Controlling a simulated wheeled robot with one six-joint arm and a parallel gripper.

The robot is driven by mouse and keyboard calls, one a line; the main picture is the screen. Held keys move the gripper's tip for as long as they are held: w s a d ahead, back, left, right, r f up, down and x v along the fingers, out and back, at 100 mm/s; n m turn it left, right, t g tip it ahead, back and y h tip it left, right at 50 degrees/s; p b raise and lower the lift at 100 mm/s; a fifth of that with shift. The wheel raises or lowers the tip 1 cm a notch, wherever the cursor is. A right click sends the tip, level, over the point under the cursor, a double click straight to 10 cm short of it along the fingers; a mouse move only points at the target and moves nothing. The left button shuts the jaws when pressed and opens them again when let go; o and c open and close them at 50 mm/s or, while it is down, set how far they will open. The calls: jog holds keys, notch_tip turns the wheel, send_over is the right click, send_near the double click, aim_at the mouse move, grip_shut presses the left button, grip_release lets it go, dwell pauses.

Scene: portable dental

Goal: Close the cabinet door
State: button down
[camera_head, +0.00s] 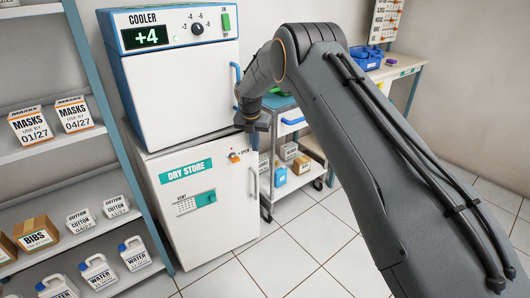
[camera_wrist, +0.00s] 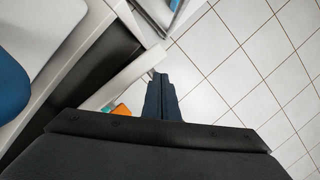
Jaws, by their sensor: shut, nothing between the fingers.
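The white cabinet marked DRY STORE (camera_head: 200,215) stands below the cooler, its front door facing me with a pull handle at the right edge. In the wrist view a dark gap lies between the cabinet body and the white door panel (camera_wrist: 124,82), so the door looks ajar. My gripper (camera_head: 253,126) is at the door's upper right corner in the head view. In the wrist view my gripper (camera_wrist: 159,77) has its fingers together and empty, close beside the door's edge. I cannot tell whether they touch it.
The cooler (camera_head: 178,85) sits on top of the cabinet. A shelf unit (camera_head: 55,145) with boxes and jugs stands at left. A trolley (camera_head: 299,177) stands just right of the cabinet, and a side table (camera_head: 405,70) is behind. The tiled floor (camera_head: 290,250) in front is clear.

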jog(key=shift+w+a, duration=0.1)
jog(key=shift+w, duration=0.3)
jog(key=shift+d, duration=0.2)
jog(key=shift+s, duration=0.1)
